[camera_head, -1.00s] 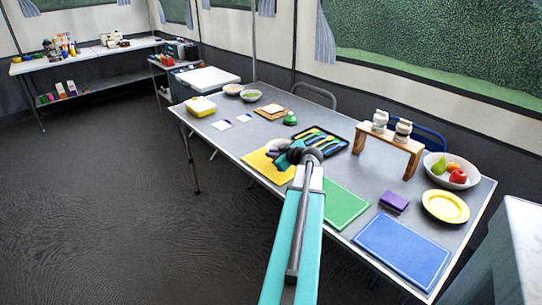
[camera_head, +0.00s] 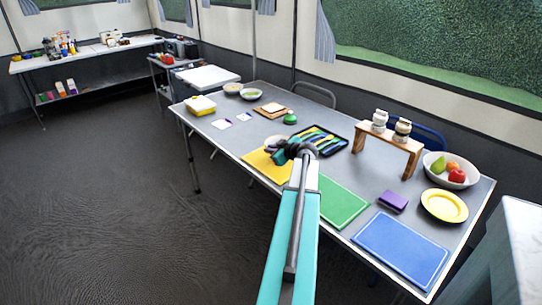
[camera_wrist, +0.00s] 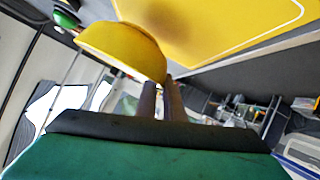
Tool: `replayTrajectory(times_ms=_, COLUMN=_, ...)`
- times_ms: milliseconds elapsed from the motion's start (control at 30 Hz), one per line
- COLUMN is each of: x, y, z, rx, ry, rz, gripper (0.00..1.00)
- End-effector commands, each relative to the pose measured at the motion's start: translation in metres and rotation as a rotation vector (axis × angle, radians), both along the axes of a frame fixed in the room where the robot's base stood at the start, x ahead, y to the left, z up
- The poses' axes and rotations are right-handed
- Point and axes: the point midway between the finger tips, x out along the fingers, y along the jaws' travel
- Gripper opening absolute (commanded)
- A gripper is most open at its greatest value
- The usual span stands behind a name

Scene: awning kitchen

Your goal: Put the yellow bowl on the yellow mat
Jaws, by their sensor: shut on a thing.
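The yellow bowl (camera_wrist: 122,48) is in the wrist view, its rim between the fingers of my gripper (camera_wrist: 160,98). The gripper is shut on it, and the bowl looks tilted in that view. The yellow mat (camera_wrist: 225,30) fills the top of the wrist view beside the bowl. In the head view the mat (camera_head: 262,167) lies at the table's front edge, partly covered by my arm. My gripper (camera_head: 284,148) is over the mat's far part there, and a pale bowl interior (camera_head: 272,142) shows beside it. I cannot tell whether the bowl touches the mat.
A black cutlery tray (camera_head: 322,143) lies just behind the gripper, with a green-topped thing (camera_head: 290,118) near it. A green mat (camera_head: 342,200) and a blue mat (camera_head: 402,248) lie to the right. A wooden stand (camera_head: 388,146) with jars is behind them.

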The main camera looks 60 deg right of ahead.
Motion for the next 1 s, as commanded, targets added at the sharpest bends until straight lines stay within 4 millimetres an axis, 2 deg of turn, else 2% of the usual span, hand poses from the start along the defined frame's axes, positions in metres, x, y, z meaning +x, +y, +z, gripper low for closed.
replayTrajectory(times_ms=300, x=0.0, y=0.0, z=-0.026, rx=0.002, ry=-0.001, rz=0.0, gripper=0.0)
replayTrajectory(times_ms=767, x=0.0, y=0.0, z=-0.03, rx=0.0, ry=0.0, rz=0.0, gripper=0.0)
replayTrajectory(times_ms=800, x=0.0, y=0.0, z=-0.029, rx=0.0, ry=0.0, rz=0.0, gripper=0.15)
replayTrajectory(times_ms=867, x=0.0, y=0.0, z=-0.029, rx=0.0, ry=0.0, rz=0.0, gripper=0.25)
replayTrajectory(times_ms=1000, x=0.0, y=0.0, z=-0.029, rx=0.0, ry=0.0, rz=0.0, gripper=0.28)
